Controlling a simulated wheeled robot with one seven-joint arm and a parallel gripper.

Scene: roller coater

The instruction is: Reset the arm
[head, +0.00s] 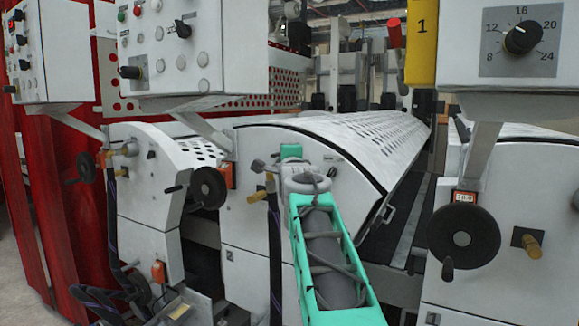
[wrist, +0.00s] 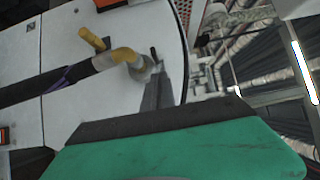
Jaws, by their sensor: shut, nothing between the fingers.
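My arm reaches forward in the middle of the head view toward a white machine unit (head: 245,235) with a curved, perforated cover (head: 350,135). My gripper (wrist: 165,128) shows in the wrist view as a large teal part with a dark edge, close to the camera. It is shut with nothing held. In the head view its fingertips are mostly hidden behind my wrist. A brass-coloured knob (wrist: 92,40) and a bent yellow fitting with a black hose (wrist: 75,84) are on the white panel beyond the gripper. I cannot tell whether the gripper touches the panel.
Black handwheels stand out at the right (head: 463,237) and left (head: 208,188). White control boxes (head: 195,45) overhang at upper left, and a dial panel (head: 521,39) at upper right. A red panel (head: 45,190) is at far left.

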